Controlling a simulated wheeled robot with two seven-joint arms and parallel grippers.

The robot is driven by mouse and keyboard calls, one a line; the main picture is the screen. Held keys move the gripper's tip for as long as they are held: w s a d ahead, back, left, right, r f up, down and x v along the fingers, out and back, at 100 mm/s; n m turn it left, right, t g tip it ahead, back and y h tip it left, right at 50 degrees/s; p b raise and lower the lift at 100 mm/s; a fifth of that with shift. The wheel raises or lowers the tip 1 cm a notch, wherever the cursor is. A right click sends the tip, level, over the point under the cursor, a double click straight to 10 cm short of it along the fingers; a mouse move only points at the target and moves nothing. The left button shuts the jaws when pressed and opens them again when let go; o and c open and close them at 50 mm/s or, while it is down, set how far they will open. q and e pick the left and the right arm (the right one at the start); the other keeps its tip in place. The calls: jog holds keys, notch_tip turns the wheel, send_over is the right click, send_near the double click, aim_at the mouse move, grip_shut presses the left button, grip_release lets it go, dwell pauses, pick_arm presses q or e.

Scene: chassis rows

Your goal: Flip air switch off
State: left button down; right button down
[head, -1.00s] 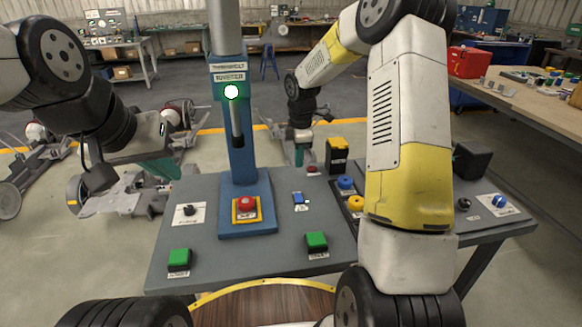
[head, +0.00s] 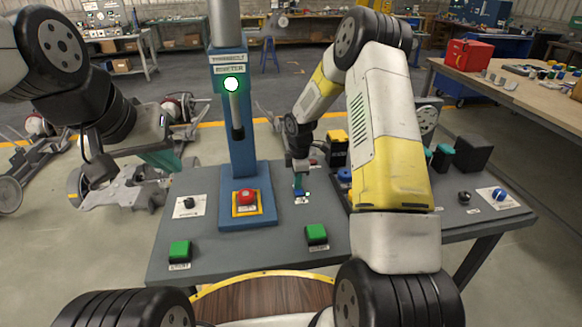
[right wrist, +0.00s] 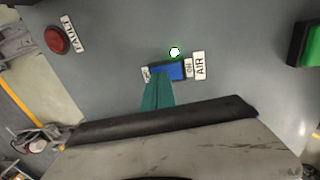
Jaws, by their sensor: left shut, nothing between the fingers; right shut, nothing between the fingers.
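The air switch is a small blue rocker (head: 302,194) on the grey panel. In the right wrist view the rocker (right wrist: 168,70) lies between a white label at its left, partly hidden, and an ON label (right wrist: 188,68), with an AIR label (right wrist: 200,66) further right. My left gripper (head: 170,160) is shut, left of the panel and far from the switch.
The panel also carries a red button (head: 246,197) on the blue column base, green buttons (head: 316,233) (head: 180,251) in front and a black knob (head: 189,203). A red FAULT button (right wrist: 57,39) is near the switch. The blue column (head: 240,130) stands left of my right gripper.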

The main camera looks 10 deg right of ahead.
jog(key=shift+f, duration=0.2)
dwell(0.3)
jog(key=shift+s+r, duration=0.1)
jog(key=shift+s, duration=0.65)
jog(key=shift+r, duration=0.1)
jog(key=shift+r, duration=0.15)
notch_tip(320, 180, up, 14)
jog(key=s, duration=0.1)
jog(key=shift+s+f, duration=0.25)
jog(key=shift+s, duration=0.05)
jog(key=shift+d, duration=0.1)
